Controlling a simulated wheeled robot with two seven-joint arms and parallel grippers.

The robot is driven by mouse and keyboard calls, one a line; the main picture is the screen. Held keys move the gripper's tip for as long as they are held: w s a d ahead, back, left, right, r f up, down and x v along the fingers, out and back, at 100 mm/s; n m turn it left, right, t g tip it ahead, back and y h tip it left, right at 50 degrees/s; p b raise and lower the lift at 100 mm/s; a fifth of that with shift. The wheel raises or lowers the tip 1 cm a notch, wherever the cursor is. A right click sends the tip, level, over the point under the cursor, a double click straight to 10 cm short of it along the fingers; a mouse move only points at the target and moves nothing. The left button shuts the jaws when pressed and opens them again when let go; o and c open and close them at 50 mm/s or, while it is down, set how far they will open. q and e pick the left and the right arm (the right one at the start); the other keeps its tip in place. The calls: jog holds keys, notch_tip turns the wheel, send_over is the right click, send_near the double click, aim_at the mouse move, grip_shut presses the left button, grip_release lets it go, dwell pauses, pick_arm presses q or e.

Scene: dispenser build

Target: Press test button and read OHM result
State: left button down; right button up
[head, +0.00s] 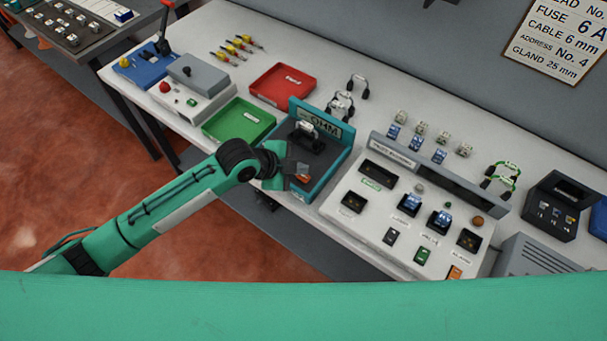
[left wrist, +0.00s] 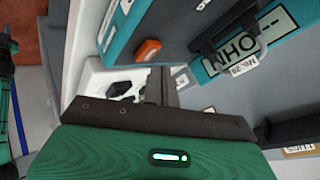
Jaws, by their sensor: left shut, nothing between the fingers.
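The teal OHM tester (head: 325,178) stands on the bench, its upright panel (head: 321,124) reading OHM, with what look like dashes beside the word in the left wrist view (left wrist: 245,50). A small part with a white tag (head: 307,128) sits in the tester's black holder. The tag also shows in the left wrist view (left wrist: 244,67). The orange test button (head: 303,179) is at the tester's front; it also shows in the left wrist view (left wrist: 148,50). My left gripper (head: 297,172) is shut and empty close by the button. I cannot tell whether they touch. My right gripper is out of view.
A green tray (head: 238,121) and a red tray (head: 283,86) lie behind and left of the tester. A white panel (head: 345,213) with sockets and blue modules stands to its right. Cable loops (head: 341,104) lie behind the tester. Bare bench shows at the back.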

pick_arm(q)
jog(key=shift+f, duration=0.15)
dwell(0.5)
jog(key=shift+f, duration=0.3)
dwell(0.4)
jog(key=shift+f+b, duration=0.3)
jog(key=shift+f, duration=0.1)
dwell(0.5)
jog(key=shift+r+p, duration=0.85)
